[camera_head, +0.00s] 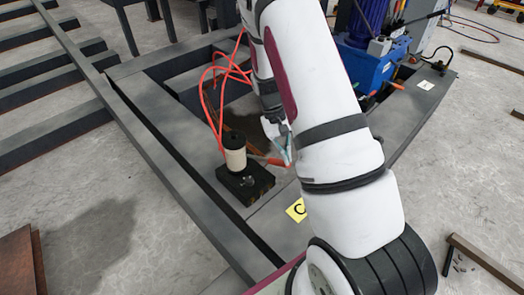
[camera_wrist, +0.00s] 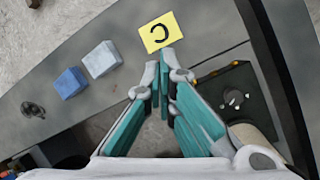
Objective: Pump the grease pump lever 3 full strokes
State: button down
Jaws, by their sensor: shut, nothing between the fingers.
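The grease pump stands on the frame beam left of my arm in the head view, with a black base (camera_head: 246,186) and a cream cylinder (camera_head: 235,159). Its lever has an orange-red grip (camera_head: 268,160) that sticks out to the right toward my gripper (camera_head: 289,160). In the wrist view the pump's black base (camera_wrist: 235,97) and cylinder (camera_wrist: 255,140) lie right of my gripper (camera_wrist: 165,65), partly behind the fingers. My gripper is shut and empty, its fingertips close to the grip's end. I cannot tell whether they touch. I cannot make out the lever in the wrist view.
A yellow label C (camera_head: 297,210) lies on the beam; it also shows just beyond my fingertips (camera_wrist: 158,32). Red hoses (camera_head: 212,88) rise behind the pump. A blue machine (camera_head: 368,67) stands right of my arm.

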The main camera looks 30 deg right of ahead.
jog(key=shift+s+f, duration=0.35)
jog(key=shift+f, duration=0.25)
jog(key=shift+s+d+f+b, duration=0.1)
jog(key=shift+s+f+b, duration=0.2)
jog(key=shift+f+b, duration=0.25)
jog(key=shift+f, duration=0.15)
jog(key=shift+s+f, duration=0.3)
jog(key=shift+f, duration=0.25)
jog(key=shift+d+f+b, duration=0.1)
jog(key=shift+b, duration=0.25)
